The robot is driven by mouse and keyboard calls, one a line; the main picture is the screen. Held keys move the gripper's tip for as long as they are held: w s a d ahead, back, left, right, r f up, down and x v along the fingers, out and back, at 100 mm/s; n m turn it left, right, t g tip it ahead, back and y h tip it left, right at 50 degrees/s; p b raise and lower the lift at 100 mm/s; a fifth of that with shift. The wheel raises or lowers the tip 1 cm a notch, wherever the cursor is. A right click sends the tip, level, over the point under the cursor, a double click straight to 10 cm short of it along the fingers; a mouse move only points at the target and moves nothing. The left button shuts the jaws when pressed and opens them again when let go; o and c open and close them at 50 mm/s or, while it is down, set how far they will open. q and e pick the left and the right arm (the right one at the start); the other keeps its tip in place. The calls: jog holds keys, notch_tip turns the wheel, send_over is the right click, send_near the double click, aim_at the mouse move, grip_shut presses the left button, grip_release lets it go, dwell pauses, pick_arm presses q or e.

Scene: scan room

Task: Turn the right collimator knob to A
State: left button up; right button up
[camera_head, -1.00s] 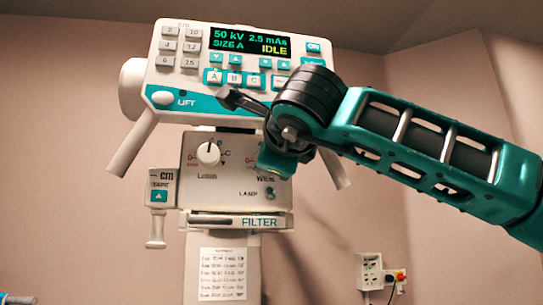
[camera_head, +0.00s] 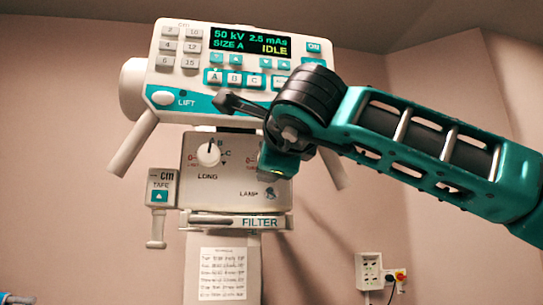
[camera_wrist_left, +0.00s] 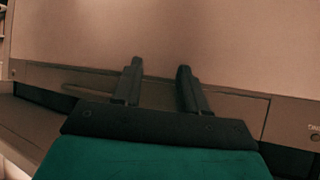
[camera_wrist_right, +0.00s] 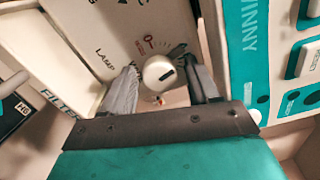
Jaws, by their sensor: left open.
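The white collimator panel (camera_head: 190,178) hangs below the console. Its left knob (camera_head: 209,154), above the label LONG, shows in the head view with its pointer up near A. The right knob is hidden there behind my right gripper and wrist. My left gripper (camera_wrist_left: 160,85) is open and empty, in front of a plain surface.
The console (camera_head: 165,75) above reads 50 kV, 2.5 mAs, SIZE A, IDLE. Two slanted handles (camera_head: 132,145) hang from it. A LAMP switch (camera_head: 270,193), a FILTER slot (camera_head: 240,222) and a tape unit (camera_head: 161,187) are close by. A wall box (camera_head: 369,270) stands lower right.

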pick_arm(q)
jog(key=shift+h, duration=0.4)
jog(key=d+f+b, duration=0.1)
jog(key=b, duration=0.2)
jog(key=w+d+f+b, duration=0.1)
jog(key=f+b, duration=0.1)
jog(key=b, duration=0.1)
jog(key=shift+w+d+b, duration=0.15)
jog(key=shift+w+b, duration=0.05)
jog(key=shift+b, duration=0.15)
pick_arm(e)
jog(key=s+d, duration=0.1)
jog(key=s, duration=0.7)
jog(key=s+d, duration=0.1)
jog(key=s, duration=0.3)
jog(key=shift+s+d, duration=0.3)
jog(key=shift+s, duration=0.05)
pick_arm(q)
jog(key=shift+s+f, duration=0.2)
